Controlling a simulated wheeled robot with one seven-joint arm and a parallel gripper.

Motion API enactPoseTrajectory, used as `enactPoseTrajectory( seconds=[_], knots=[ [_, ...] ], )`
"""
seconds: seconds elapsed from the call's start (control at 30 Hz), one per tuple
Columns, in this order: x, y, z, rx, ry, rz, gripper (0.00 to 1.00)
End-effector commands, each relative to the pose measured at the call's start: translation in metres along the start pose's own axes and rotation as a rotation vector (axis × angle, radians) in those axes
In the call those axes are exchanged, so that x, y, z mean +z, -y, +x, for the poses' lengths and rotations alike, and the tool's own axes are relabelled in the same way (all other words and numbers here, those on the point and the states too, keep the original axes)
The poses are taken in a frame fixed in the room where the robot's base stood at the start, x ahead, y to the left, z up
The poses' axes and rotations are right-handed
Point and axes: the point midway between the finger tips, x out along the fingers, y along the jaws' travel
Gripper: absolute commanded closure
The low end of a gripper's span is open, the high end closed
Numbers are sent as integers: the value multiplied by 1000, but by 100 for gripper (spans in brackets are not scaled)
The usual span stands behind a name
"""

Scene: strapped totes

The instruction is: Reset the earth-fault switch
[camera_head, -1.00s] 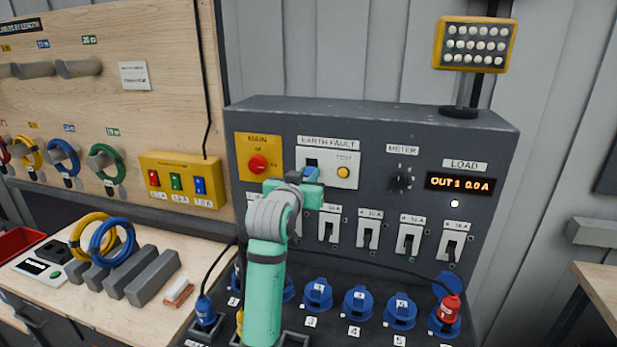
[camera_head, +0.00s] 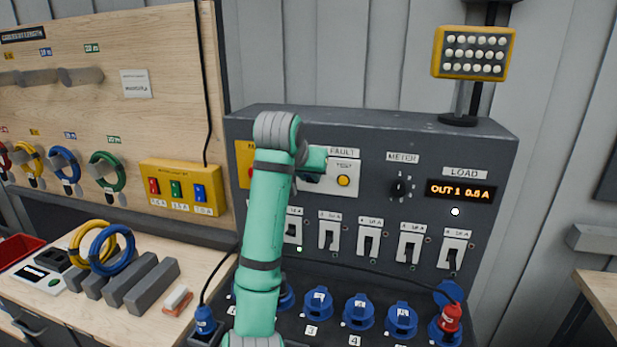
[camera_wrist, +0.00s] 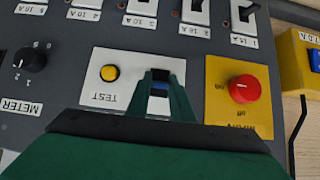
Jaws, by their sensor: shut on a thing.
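The earth-fault panel (camera_head: 345,178) is a white plate with a yellow test button (camera_head: 343,181) on the grey front. My gripper (camera_wrist: 161,80) is shut on this switch lever. It also shows in the head view (camera_head: 313,168), at the panel's left part, where my arm hides most of the switch. I cannot tell the lever's exact position.
The red main knob (camera_wrist: 244,88) on its yellow plate is close beside my gripper. The meter knob (camera_head: 398,188) and load display (camera_head: 460,189), reading OUT 1 0.5 A, are to the right. Several breakers (camera_head: 368,241) and blue sockets (camera_head: 318,302) lie below.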

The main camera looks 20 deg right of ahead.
Motion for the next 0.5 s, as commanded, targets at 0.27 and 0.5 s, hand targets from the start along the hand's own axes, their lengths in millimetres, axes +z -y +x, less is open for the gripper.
enactPoseTrajectory(
  seconds=[0.27, 0.5],
  knots=[
    [-1, 0, 0, 1, 12, 1, 100],
    [-1, 0, 0, 1, 11, 1, 68]
  ],
)
